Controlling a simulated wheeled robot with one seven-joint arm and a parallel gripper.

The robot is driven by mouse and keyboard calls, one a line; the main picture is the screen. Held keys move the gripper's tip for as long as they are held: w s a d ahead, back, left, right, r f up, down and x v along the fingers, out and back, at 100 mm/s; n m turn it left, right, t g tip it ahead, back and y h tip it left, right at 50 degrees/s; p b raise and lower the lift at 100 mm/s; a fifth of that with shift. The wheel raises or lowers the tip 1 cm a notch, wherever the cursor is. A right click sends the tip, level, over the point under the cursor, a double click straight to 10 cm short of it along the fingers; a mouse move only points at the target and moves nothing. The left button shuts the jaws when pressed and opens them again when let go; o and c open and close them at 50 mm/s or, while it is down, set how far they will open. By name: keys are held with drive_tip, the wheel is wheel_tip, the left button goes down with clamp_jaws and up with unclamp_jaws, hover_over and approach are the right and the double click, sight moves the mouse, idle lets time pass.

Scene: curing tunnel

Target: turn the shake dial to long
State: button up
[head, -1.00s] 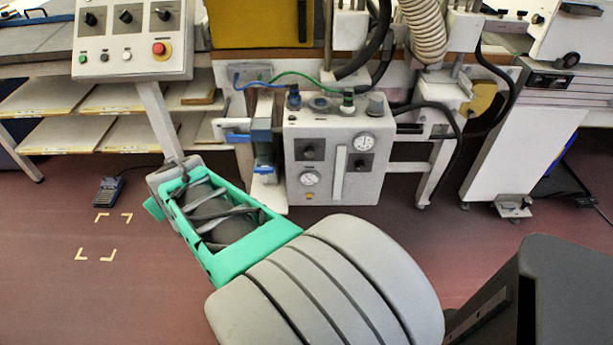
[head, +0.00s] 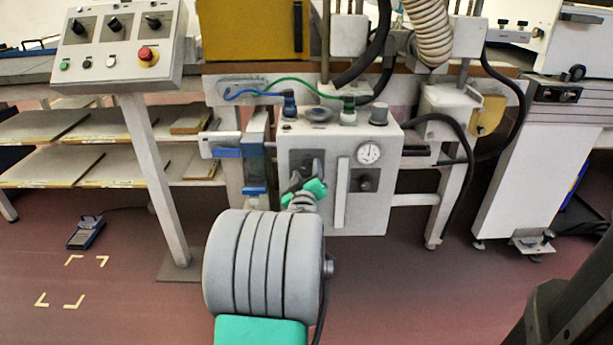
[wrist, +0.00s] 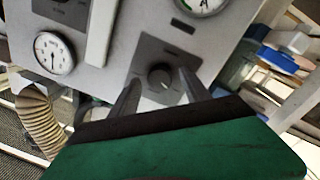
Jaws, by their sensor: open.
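A grey box (head: 340,215) carries two dark square dial plates and round gauges. Its upper left dial shows between my fingers in the wrist view (wrist: 160,77), a dark round knob on a dark plate. My gripper (head: 306,178) is in front of this dial in the head view and partly hides it. In the wrist view my gripper (wrist: 159,86) is open, one finger on each side of the knob; I cannot tell whether they touch it. I cannot read the dial's marks or its setting. The lower right dial (head: 364,181) stands clear of my gripper.
A white gauge (head: 369,153) sits above the lower right dial, beside a pale vertical bar (head: 341,192). Hoses and knobs stand on the box top. A sloped panel (head: 118,45) with a red button (head: 147,54) is at the upper left.

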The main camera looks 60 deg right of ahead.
drive_tip(key=shift+w+d, duration=0.1)
drive_tip(key=shift+d, duration=0.15)
drive_tip(key=shift+c, duration=0.5)
clamp_jaws()
